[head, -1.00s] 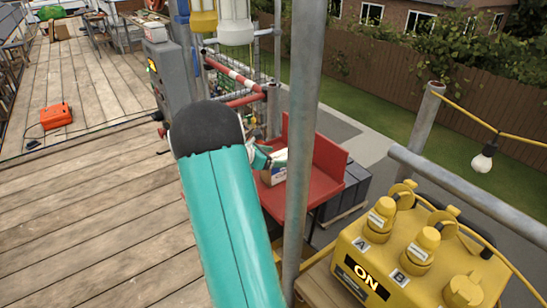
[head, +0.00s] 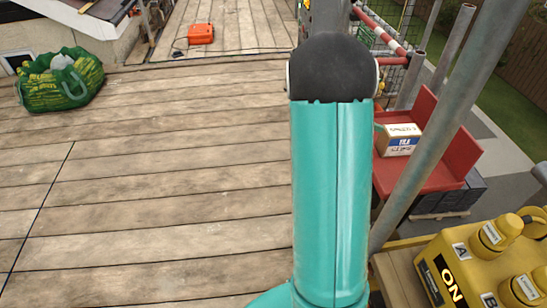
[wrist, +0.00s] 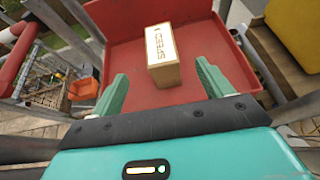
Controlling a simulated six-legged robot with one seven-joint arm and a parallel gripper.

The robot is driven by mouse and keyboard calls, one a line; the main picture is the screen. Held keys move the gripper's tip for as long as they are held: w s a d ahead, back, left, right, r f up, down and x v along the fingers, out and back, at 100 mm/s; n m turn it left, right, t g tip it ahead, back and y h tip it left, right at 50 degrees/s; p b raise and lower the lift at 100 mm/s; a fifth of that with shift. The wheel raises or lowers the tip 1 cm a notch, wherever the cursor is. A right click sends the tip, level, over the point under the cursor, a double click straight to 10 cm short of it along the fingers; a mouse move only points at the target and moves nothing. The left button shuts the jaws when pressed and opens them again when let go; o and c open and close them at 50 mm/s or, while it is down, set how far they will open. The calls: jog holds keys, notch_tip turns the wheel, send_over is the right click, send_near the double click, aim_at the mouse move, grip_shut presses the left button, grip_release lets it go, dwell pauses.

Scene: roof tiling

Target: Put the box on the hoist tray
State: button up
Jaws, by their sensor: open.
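The box (head: 399,140), a small brown carton with a white printed label, sits on the red hoist tray (head: 452,172) at the right of the head view. In the wrist view the box (wrist: 163,57) rests on the floor of the red tray (wrist: 120,52), beyond my gripper (wrist: 161,72). The two teal fingers are open and spread wide, with nothing between them. The box is apart from both fingers. In the head view my arm hides most of the gripper.
A grey scaffold pole (head: 455,115) stands in front of the tray. A yellow control box (head: 470,262) marked ON is at the lower right. A green bag (head: 60,82) and an orange case (head: 201,34) lie on the plank deck (head: 180,190), which is otherwise largely clear.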

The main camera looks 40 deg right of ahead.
jog(key=s+a+r+m+t+y, duration=0.2)
jog(key=a+r+m+t+y, duration=0.1)
jog(key=a, duration=1.2)
jog(key=s+a+r+m+t+y, duration=0.2)
jog(key=a+r+m+t+y, duration=0.1)
jog(key=a, duration=1.3)
jog(key=s+a+r+m+t+y, duration=0.3)
jog(key=a+m+t+y, duration=0.2)
jog(key=a, duration=1.1)
jog(key=shift+a+m+t, duration=0.2)
jog(key=shift+m+t, duration=0.2)
jog(key=shift+m, duration=0.1)
jog(key=shift+c, duration=0.5)
